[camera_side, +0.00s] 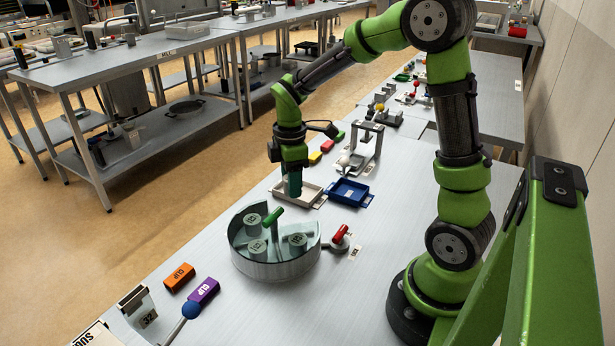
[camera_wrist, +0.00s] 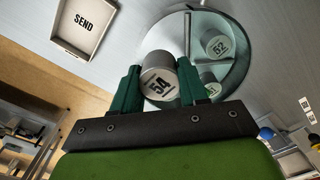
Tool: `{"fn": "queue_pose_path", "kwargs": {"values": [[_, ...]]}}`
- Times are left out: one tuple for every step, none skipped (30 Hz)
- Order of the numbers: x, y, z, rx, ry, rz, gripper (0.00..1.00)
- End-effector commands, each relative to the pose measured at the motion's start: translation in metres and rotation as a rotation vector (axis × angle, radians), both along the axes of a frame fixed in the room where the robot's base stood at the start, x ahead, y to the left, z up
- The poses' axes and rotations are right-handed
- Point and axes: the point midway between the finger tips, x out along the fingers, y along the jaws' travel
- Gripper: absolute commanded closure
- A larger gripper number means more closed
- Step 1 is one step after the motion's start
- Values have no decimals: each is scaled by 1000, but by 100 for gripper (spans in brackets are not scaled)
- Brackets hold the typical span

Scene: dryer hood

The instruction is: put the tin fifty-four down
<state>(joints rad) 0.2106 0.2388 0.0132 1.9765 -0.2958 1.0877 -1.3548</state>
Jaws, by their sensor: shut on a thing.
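Another tin (camera_wrist: 212,88) is partly hidden by a finger.
A green handle (camera_side: 273,216) rises above the drum. A blue tray (camera_side: 349,192) stands beside the cream one. A red-handled piece (camera_side: 341,234) is right of the drum. Orange (camera_side: 179,278) and purple (camera_side: 204,292) blocks lie in front.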

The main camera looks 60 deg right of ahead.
Motion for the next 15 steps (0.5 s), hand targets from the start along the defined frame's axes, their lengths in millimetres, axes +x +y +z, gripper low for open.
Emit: {"fn": "queue_pose_path", "kwargs": {"values": [[-9, -12, -1, 3, 8, -33, 87], [-16, -19, -4, 5, 15, -52, 87], [-26, -28, -10, 8, 22, -65, 87], [-34, -34, -14, 10, 26, -71, 87], [-42, -39, -20, 11, 27, -74, 87], [-52, -45, -27, 14, 28, -75, 87], [-59, -49, -32, 15, 28, -72, 87], [-67, -52, -37, 14, 28, -65, 87], [-75, -55, -43, 14, 25, -55, 87], [-79, -56, -47, 14, 22, -41, 87], [-82, -57, -50, 13, 20, -29, 87], [-83, -56, -53, 10, 14, -4, 87], [-82, -56, -55, 8, 11, 9, 87], [-78, -58, -55, 4, 3, 22, 87], [-72, -60, -56, 1, 0, 31, 87]]}}
